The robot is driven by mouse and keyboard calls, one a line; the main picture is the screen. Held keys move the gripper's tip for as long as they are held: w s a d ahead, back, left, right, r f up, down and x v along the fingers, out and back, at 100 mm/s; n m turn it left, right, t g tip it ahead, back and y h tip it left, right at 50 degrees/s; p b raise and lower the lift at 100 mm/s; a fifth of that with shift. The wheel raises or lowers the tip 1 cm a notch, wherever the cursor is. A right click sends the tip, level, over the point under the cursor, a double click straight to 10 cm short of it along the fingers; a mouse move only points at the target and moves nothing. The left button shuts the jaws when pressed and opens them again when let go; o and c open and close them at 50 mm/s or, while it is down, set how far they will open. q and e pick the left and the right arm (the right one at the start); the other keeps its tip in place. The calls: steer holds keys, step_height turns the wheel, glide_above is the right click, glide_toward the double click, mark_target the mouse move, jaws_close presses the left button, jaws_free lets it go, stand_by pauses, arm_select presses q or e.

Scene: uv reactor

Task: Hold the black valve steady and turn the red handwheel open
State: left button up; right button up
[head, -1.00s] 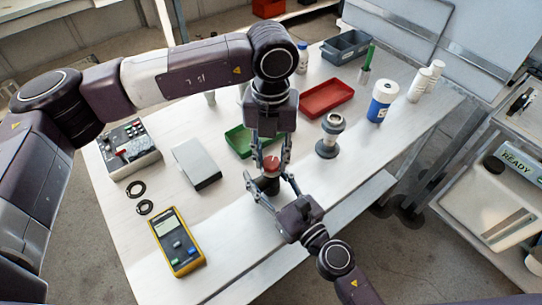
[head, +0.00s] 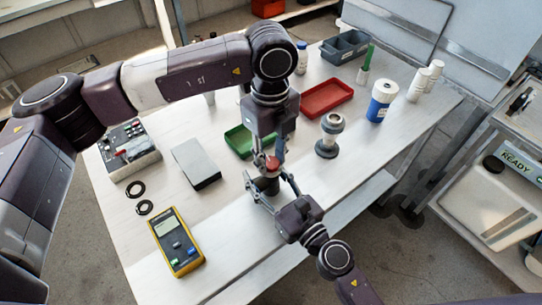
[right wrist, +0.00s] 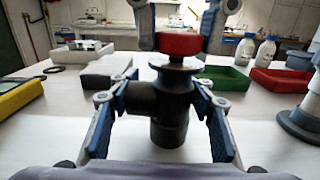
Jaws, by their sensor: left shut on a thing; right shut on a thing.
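The black valve (head: 268,186) stands upright on the white table's front part, with the red handwheel (head: 271,163) on top. In the right wrist view the black valve body (right wrist: 170,112) shows a side port to the left and a grey flange under the red handwheel (right wrist: 180,44). My left gripper (head: 269,159) comes down from above and is shut on the red handwheel; its fingers also show at the top of the right wrist view (right wrist: 182,38). My right gripper (head: 267,184) reaches in from the front and is shut on the black valve body, one finger on each side.
A green tray (head: 237,134) is close behind the valve, and a grey flanged fitting (head: 330,147) stands to its right. A red tray (head: 310,112) lies farther back. A grey box (head: 196,176) and a yellow meter (head: 176,247) lie to the left.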

mark_target(270, 161)
arm_select(q)
steer(key=shift+w+a+n, duration=0.15)
steer(key=shift+w+n, duration=0.05)
steer(key=shift+n, duration=0.4)
arm_select(e)
steer(key=shift+f, duration=0.1)
arm_select(q)
steer(key=o, duration=0.9)
steer(key=shift+o, duration=1.3)
steer(key=shift+s, duration=0.15)
step_height(270, 161, up, 12)
arm_select(e)
steer(key=o, duration=1.5)
steer(key=shift+o, duration=0.2)
